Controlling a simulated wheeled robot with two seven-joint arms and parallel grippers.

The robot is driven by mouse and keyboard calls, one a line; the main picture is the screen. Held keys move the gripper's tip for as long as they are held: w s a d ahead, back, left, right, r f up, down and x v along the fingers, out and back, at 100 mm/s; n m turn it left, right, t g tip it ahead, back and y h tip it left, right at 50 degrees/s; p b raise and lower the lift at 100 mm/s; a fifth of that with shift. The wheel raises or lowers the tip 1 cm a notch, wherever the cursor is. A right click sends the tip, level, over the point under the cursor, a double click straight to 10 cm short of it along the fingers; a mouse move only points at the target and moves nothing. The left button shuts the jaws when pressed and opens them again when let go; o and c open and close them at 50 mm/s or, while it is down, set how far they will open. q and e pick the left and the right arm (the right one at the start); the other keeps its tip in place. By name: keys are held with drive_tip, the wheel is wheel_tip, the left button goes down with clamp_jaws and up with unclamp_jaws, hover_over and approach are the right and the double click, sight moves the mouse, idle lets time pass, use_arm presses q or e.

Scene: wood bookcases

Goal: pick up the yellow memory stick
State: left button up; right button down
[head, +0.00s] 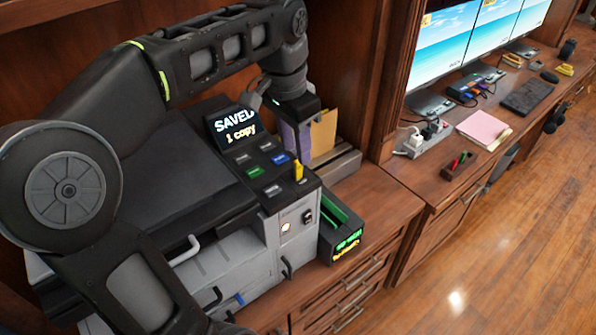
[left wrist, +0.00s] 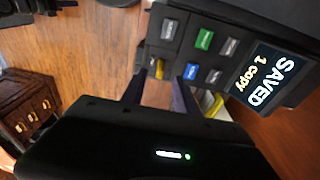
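The yellow memory stick (head: 298,171) stands upright at the right front corner of the printer's dark button panel (head: 262,172). In the left wrist view, the yellow memory stick (left wrist: 159,68) shows small, just past the gap between my left fingers. My left gripper (head: 296,128) is above and behind the stick in the head view, apart from it. In the left wrist view my left gripper (left wrist: 158,88) has its two dark fingers spread with nothing between them. My right gripper is not in view.
The printer's screen (head: 236,127) reads "SAVED 1 copy". Green, blue and grey buttons lie close to the stick. A black box with a green slot (head: 342,228) stands right of the printer. Folders (head: 323,132) stand behind. A desk with monitors (head: 446,45) is at right.

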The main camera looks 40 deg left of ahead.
sight(298, 172)
use_arm(q)
drive_tip(key=f, duration=0.3)
drive_tip(key=f+p, duration=0.1)
drive_tip(key=shift+w+d+f, duration=0.15)
drive_tip(key=shift+w+f, duration=0.2)
drive_tip(key=shift+f, duration=0.05)
clamp_jaws()
idle(0.4)
